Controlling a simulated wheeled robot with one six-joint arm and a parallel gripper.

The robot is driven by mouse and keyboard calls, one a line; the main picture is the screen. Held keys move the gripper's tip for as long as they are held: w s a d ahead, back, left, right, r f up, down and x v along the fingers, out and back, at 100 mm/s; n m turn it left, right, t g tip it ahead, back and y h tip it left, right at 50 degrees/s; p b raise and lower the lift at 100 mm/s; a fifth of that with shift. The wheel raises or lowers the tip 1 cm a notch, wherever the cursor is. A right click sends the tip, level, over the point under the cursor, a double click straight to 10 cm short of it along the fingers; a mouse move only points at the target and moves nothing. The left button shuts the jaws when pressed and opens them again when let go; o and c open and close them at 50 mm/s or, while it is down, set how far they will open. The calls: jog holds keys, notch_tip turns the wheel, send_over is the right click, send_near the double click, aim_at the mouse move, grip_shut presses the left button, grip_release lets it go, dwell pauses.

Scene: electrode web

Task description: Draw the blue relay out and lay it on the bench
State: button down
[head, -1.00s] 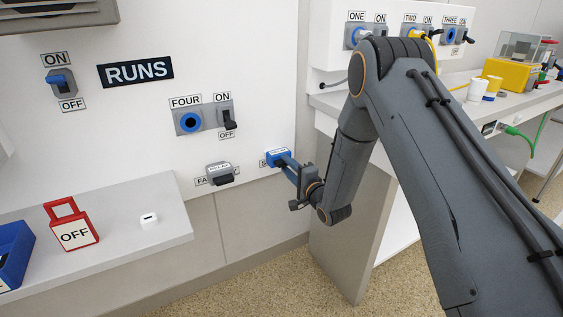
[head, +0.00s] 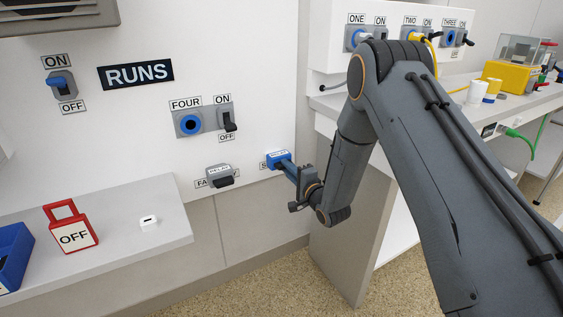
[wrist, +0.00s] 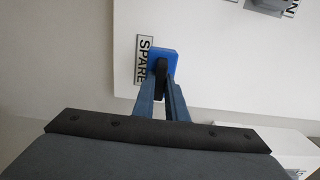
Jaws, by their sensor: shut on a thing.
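The blue relay (head: 276,158) sits at the wall panel's lower right edge, beside a label that reads SPARE in the wrist view. My gripper (head: 288,168) is shut on it, its fingers reaching up to the wall from the lower right. In the wrist view the relay's blue body (wrist: 163,55) shows beyond the closed fingers (wrist: 161,80), with a dark part between the tips. Whether it is fully seated in its socket I cannot tell. A grey bench (head: 150,200) juts out at the lower left, with bare room on its right part.
A dark-handled relay (head: 220,178) is on the wall left of my gripper. A grey side panel (head: 345,240) stands close at right.

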jog(key=shift+s+d+p, duration=0.35)
jog(key=shift+s, duration=0.2)
dwell(0.4)
jog(key=p+v, duration=0.1)
jog(key=v, duration=0.2)
jog(key=shift+p, duration=0.35)
jog(key=shift+d, duration=0.1)
dwell(0.4)
